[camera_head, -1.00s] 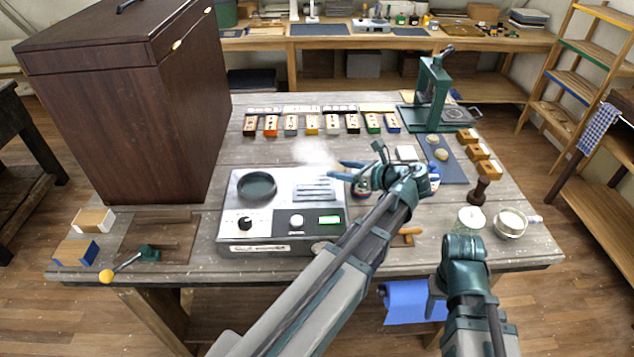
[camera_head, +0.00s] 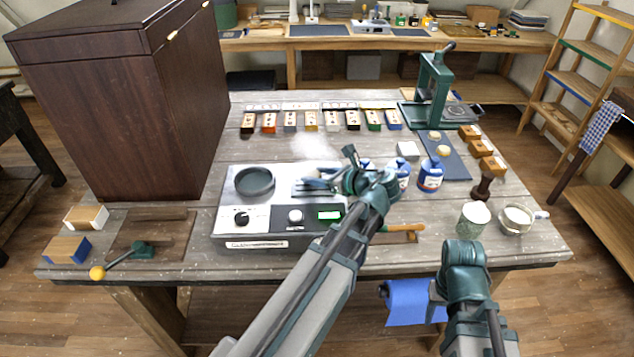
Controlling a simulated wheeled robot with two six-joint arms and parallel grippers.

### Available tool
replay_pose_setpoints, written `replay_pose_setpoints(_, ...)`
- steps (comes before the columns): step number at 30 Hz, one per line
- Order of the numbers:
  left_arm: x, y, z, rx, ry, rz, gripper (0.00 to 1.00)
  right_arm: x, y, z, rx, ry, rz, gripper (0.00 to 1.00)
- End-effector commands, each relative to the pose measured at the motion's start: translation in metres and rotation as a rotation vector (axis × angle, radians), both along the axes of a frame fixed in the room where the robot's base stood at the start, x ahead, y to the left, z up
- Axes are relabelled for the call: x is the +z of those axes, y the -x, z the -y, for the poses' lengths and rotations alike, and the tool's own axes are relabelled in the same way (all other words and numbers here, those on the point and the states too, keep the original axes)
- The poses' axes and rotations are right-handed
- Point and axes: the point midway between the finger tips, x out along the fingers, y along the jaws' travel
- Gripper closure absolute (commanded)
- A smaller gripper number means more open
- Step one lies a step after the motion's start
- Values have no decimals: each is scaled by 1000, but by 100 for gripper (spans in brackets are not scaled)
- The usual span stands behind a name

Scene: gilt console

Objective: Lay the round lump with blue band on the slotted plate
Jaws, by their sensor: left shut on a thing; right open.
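A silver hot-plate unit (camera_head: 222,212) stands at the front middle of the table. Its slotted plate (camera_head: 302,193) is at its back right, mostly covered by my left gripper. My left gripper (camera_head: 312,182) is low over that plate and shut. The thing in it is largely hidden and looks like a small bluish piece, perhaps the round lump with blue band. I cannot tell whether it touches the plate. Two pale round lumps (camera_head: 443,150) lie on a dark blue mat (camera_head: 457,168) at the right; no band shows on them. My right arm is at lower right, its fingers not visible.
The round pan (camera_head: 255,181) is left of the slotted plate. Blue-labelled jars (camera_head: 431,176) stand close right of my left gripper. A large brown cabinet (camera_head: 125,110) fills the left.

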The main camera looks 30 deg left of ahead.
Motion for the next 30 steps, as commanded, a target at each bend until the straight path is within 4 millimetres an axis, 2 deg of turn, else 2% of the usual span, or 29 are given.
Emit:
replay_pose_setpoints(12,-6,0,0,0,0,0,95,-6,0,0,0,0,0,50)
replay_pose_setpoints(13,-5,0,0,0,0,0,37,-5,0,0,0,0,0,50)
replay_pose_setpoints(17,-4,0,0,0,0,0,14,-4,0,0,0,0,0,50)
replay_pose_setpoints(18,-4,0,0,0,0,0,11,-4,0,0,0,0,0,50)
replay_pose_setpoints(29,2,0,0,0,0,0,11,2,0,0,0,0,0,50)
replay_pose_setpoints(30,3,1,6,-2,0,0,11,3,0,0,0,0,0,50)
